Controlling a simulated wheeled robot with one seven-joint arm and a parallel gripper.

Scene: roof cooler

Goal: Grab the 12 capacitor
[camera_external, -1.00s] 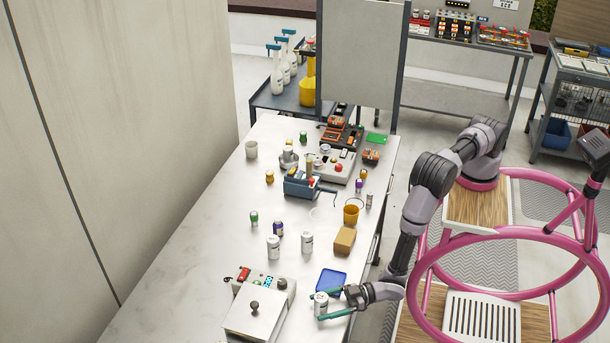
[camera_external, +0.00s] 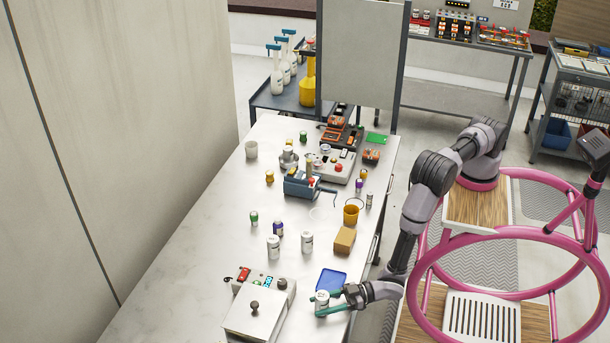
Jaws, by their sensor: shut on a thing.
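My gripper (camera_external: 325,304) has green fingers and is low over the near right part of the white table. It is shut on a silver-white cylindrical capacitor (camera_external: 321,298), which stands upright between the fingers. I cannot read a number on it. Two similar silver-white capacitors stand upright farther back, one at the left (camera_external: 273,247) and one at the right (camera_external: 307,242). Smaller cylinders stand beyond them: a green one (camera_external: 254,218) and a purple one (camera_external: 278,229). I cannot tell whether the held capacitor touches the table.
A blue tray (camera_external: 332,280) lies just behind my gripper. A grey boxy device (camera_external: 257,309) stands close to the left. A tan block (camera_external: 344,239) and an orange cup (camera_external: 351,214) are farther back. The table's left side is clear.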

